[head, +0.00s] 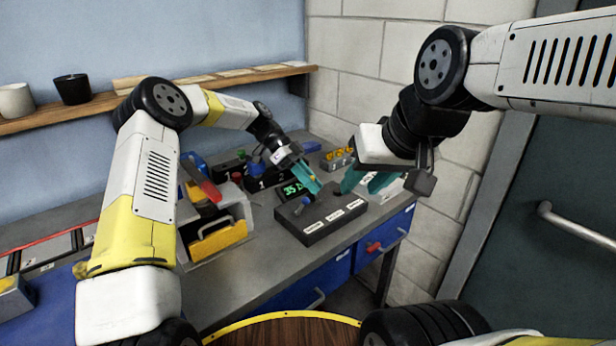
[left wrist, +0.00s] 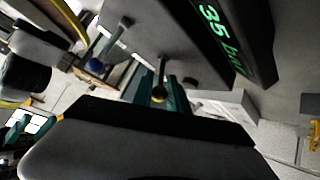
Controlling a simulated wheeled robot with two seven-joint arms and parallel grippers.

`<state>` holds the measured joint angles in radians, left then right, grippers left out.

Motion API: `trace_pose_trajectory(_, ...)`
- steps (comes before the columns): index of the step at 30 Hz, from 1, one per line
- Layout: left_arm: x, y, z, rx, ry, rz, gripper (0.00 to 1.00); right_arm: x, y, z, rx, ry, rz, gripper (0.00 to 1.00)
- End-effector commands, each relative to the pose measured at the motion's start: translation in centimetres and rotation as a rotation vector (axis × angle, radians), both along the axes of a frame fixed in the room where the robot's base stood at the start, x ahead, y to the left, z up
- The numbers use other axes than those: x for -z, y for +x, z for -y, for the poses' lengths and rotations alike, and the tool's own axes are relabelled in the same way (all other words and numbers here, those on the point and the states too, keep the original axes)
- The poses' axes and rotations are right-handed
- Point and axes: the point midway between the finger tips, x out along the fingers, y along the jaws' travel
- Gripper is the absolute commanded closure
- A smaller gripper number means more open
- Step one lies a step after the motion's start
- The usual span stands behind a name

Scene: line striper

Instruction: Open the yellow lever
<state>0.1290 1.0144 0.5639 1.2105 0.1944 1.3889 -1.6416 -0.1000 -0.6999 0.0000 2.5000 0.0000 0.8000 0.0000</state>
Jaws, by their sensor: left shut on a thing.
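The dark lever box (head: 318,226) with white labels stands on the grey bench. Its yellow-knobbed lever (left wrist: 160,92) shows in the left wrist view between the teal fingers of my left gripper (left wrist: 160,86). In the head view my left gripper (head: 308,178) is at the back of the box, shut on this lever, with the yellow knob (head: 312,182) just visible. A lever with a blue knob (head: 306,201) stands beside it, and its knob also shows in the left wrist view (left wrist: 95,66).
A display with green digits (head: 292,190) stands behind the box. A white box (head: 392,190) is to the right. The bench front is clear. Blue drawers (head: 322,282) are below.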

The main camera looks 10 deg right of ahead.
Motion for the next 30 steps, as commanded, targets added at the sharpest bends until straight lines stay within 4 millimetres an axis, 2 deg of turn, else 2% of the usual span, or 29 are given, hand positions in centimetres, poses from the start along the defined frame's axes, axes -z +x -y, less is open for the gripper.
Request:
trace_pose_trajectory(20,0.39,0.22,-0.20,-0.003,-0.029,-0.051,1.00,0.00,0.00,0.00,0.000,0.000,0.000,0.64)
trace_pose_trajectory(21,0.39,0.22,-0.20,-0.003,-0.029,-0.051,0.74,0.00,0.00,0.00,0.000,0.000,0.000,0.64)
trace_pose_trajectory(23,0.38,0.21,-0.19,-0.002,-0.030,-0.051,0.63,0.00,0.00,0.00,0.000,0.000,0.000,0.64)
trace_pose_trajectory(30,0.29,0.17,-0.13,-0.001,-0.031,-0.051,0.62,0.00,0.00,0.00,0.000,0.000,0.000,0.64)
